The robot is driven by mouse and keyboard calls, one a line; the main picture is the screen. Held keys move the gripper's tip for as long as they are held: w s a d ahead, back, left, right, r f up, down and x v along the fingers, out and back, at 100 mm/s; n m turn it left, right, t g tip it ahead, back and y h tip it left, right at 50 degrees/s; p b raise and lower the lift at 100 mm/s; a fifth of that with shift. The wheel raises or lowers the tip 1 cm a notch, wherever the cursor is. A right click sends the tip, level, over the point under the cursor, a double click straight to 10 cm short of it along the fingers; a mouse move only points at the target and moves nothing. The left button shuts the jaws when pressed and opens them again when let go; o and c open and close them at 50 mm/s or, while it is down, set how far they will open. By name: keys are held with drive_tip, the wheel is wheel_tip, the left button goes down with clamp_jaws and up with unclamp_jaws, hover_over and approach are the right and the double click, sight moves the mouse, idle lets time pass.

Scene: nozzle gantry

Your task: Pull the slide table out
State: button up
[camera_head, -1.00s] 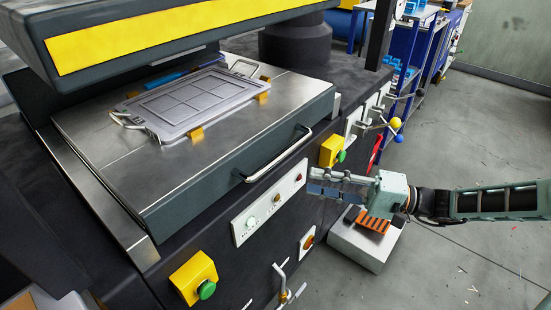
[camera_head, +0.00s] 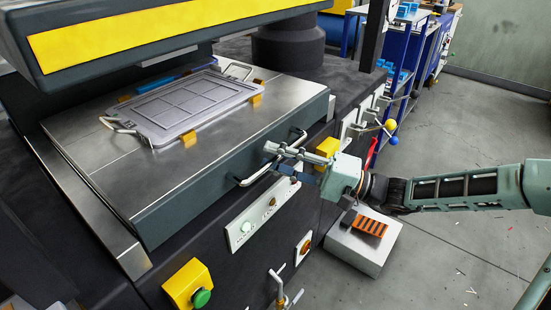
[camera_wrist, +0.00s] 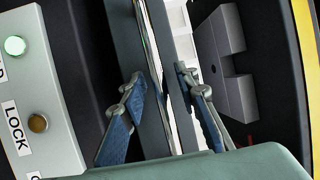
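The slide table (camera_head: 125,168) is a steel-topped slab with a dark green front, under the yellow-striped head. Its bar handle (camera_head: 248,180) runs along the front face. My gripper (camera_head: 275,157) is at the far half of the handle, its fingers reaching toward the table front. In the wrist view, the two fingers of my gripper (camera_wrist: 158,77) stand apart. A shiny bar that looks like the handle (camera_wrist: 154,60) runs between them, with a gap on the right side. Contact with the left finger cannot be told.
A grey framed plate (camera_head: 190,105) lies on the table in yellow clips. A grey box (camera_head: 362,248) stands on the floor under my arm.

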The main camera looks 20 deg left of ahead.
clamp_jaws()
idle(0.6)
